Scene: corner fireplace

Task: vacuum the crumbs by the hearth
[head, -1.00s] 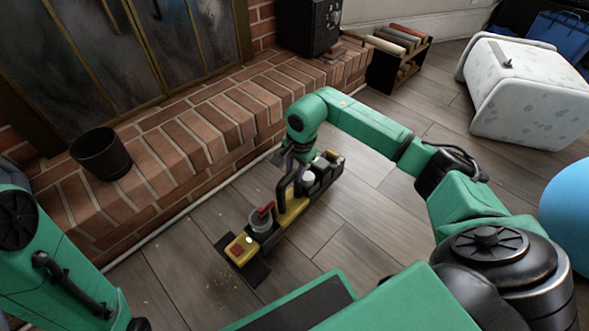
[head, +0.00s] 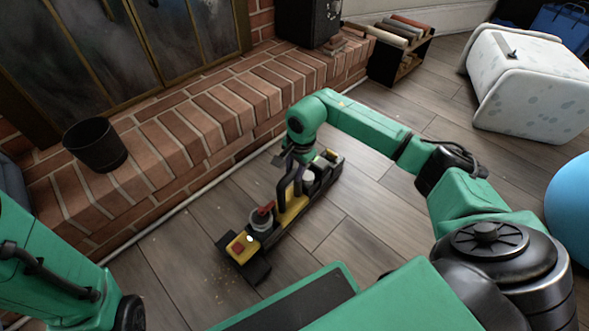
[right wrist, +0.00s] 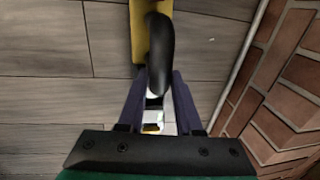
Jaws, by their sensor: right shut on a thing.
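A yellow and black handheld vacuum (head: 291,211) with a red part and a grey canister lies low along the floor beside the hearth. Its black head end points toward the lower left. My right gripper (head: 291,160) is shut on its dark handle; in the right wrist view the gripper (right wrist: 157,100) closes around the black handle, with the yellow body (right wrist: 139,30) beyond. Small pale crumbs (head: 223,277) are scattered on the floor beside the vacuum head. The brick hearth (head: 190,130) runs behind them. My left arm is at the lower left, its gripper outside the view.
A black bucket (head: 95,146) stands on the hearth at the left. A black box (head: 308,22) and a log rack (head: 400,50) are at the back. Bare floor lies between.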

